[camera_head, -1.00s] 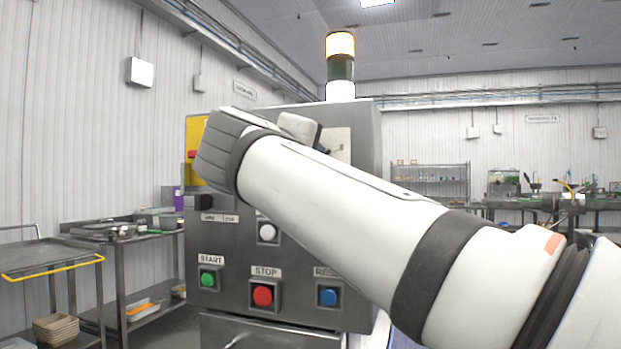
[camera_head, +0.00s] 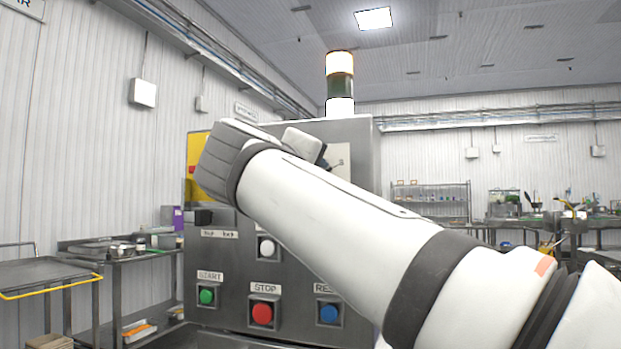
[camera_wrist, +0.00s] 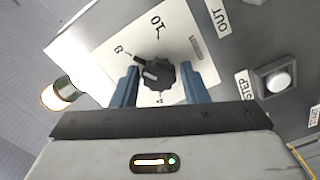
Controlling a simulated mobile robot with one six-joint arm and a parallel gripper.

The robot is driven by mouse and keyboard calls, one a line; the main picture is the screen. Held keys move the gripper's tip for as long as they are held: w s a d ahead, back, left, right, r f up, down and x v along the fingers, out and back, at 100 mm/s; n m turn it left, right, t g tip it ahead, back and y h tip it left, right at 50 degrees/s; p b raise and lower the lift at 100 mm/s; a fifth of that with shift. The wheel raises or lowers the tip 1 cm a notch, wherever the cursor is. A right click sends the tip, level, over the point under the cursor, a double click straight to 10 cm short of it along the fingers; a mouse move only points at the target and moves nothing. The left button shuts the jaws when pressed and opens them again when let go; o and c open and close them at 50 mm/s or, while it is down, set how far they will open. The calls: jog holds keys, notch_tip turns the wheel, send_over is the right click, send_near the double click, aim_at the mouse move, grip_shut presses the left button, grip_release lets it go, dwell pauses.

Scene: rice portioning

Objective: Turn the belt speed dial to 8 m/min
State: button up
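The belt speed dial is a black ridged knob (camera_wrist: 156,76) on a white plate (camera_wrist: 112,65) in the wrist view. The numbers 8, 10 and 4 show around it. A dark pointed part of the knob reaches toward the 8, and a short white mark shows on its face. My gripper (camera_wrist: 158,72) has its two blue fingers apart, one on each side of the knob. I cannot tell whether either finger touches it. In the head view my arm hides the knob and most of the plate (camera_head: 342,158).
The grey control cabinet (camera_head: 232,262) carries a green START button (camera_head: 207,295), a red STOP button (camera_head: 262,313), a blue button (camera_head: 328,313) and a white button (camera_head: 267,247). A signal tower (camera_head: 340,88) stands on top. A steel table (camera_head: 120,258) is at the left.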

jog(key=shift+o, duration=1.3)
jog(key=v, duration=0.8)
jog(key=shift+p, duration=0.3)
